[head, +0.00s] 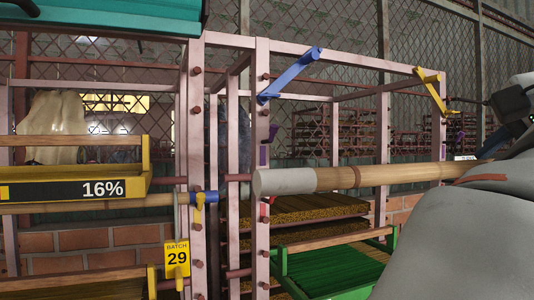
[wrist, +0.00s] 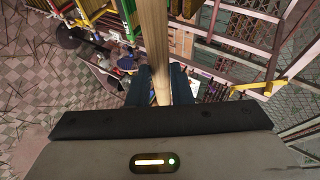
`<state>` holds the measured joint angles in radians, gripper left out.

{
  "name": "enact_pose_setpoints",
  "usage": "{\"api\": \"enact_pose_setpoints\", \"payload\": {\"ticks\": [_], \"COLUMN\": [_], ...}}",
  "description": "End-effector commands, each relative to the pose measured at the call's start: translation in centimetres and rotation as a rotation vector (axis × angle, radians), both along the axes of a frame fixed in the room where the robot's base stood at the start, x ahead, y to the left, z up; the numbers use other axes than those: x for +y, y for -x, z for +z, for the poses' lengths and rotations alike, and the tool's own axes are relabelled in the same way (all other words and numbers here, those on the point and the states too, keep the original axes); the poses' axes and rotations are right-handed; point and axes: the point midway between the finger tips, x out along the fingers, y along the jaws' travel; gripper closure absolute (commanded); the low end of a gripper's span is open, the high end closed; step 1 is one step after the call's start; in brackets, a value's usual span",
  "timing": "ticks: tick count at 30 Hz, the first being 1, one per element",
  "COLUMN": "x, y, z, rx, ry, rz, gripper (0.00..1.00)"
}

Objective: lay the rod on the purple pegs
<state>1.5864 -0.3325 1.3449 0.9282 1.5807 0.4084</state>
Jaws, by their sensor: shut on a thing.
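The rod (head: 390,175) is a long bamboo-coloured pole with a pale grey-white end. It runs roughly level across the right half of the head view, in front of the rack. In the wrist view the rod (wrist: 155,40) passes between the fingers of my gripper (wrist: 162,86), which is shut on it. A purple peg (head: 264,154) shows on the near upright, just above the rod's pale end. Another small purple peg (head: 459,138) shows on the right upright, above the rod. The rod appears apart from both, though depth is hard to judge. My arm hides the rod's right end.
A blue peg (head: 290,75) and a yellow peg (head: 434,92) stick out higher on the pink rack (head: 262,60). Below are brown-topped shelves (head: 320,207) and a green tray (head: 338,272).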

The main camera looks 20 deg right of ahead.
Motion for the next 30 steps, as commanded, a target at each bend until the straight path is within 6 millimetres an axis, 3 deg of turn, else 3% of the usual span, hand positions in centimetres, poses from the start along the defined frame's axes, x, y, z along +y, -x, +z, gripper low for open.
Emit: {"api": "enact_pose_setpoints", "payload": {"ticks": [18,30], "x": [-0.6,-0.5], "y": [6.2,6.9], "z": [0.1,0.0], "rx": [0.0,-0.001], "ry": [-0.002,0.0], "rz": [-0.003,0.002], "gripper": [1.0,1.0]}}
